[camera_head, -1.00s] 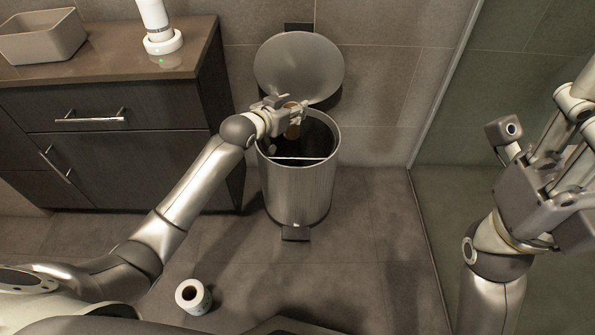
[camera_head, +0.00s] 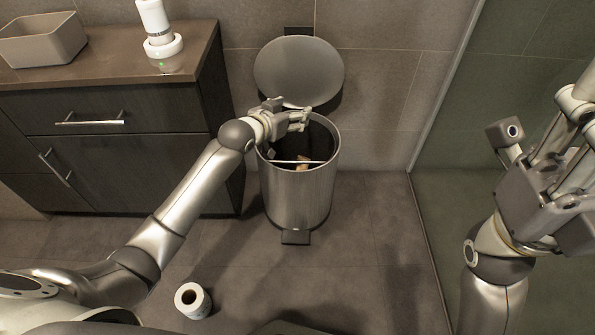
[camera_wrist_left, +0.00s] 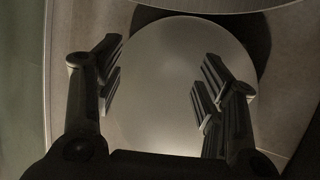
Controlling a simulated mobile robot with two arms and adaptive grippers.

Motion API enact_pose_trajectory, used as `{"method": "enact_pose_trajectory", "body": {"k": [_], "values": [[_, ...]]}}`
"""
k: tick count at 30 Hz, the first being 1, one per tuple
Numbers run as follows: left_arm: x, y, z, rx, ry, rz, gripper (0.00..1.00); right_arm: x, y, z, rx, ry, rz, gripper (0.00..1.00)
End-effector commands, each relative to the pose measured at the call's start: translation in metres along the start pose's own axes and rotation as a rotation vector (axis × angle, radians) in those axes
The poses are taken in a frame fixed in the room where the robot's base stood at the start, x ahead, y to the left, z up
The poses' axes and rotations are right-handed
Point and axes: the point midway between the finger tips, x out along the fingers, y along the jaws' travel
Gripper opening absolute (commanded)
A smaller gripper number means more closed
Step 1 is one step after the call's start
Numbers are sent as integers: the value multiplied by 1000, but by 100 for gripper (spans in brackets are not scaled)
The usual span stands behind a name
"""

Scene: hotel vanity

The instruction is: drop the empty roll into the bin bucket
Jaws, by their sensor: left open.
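The bin bucket (camera_head: 297,195) is a round steel pedal bin on the floor, its lid (camera_head: 298,72) raised against the wall. My left gripper (camera_head: 301,117) is open and empty above the bin's opening. In the left wrist view its two fingers (camera_wrist_left: 158,85) stand apart with nothing between them, in front of the pale lid (camera_wrist_left: 178,70). My right gripper (camera_head: 508,140) is raised at the right, away from the bin; its jaw state is unclear.
A white paper roll (camera_head: 192,299) stands on the floor at the lower left. A dark vanity (camera_head: 110,145) is left of the bin, with a tan box (camera_head: 42,38) and a white device (camera_head: 160,30) on top. A glass panel edge (camera_head: 440,95) rises at the right.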

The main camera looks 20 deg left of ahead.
Motion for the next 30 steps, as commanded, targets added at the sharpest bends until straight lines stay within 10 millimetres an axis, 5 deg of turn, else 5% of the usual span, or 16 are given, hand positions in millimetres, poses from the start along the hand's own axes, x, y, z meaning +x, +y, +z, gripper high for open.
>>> {"method": "enact_pose_trajectory", "body": {"k": [18,30], "values": [[-92,0,1,2,-2,0,64,0,0,0,0,1,-1,40],[-115,0,0,0,-2,0,64,0,0,0,0,1,-1,40]]}}
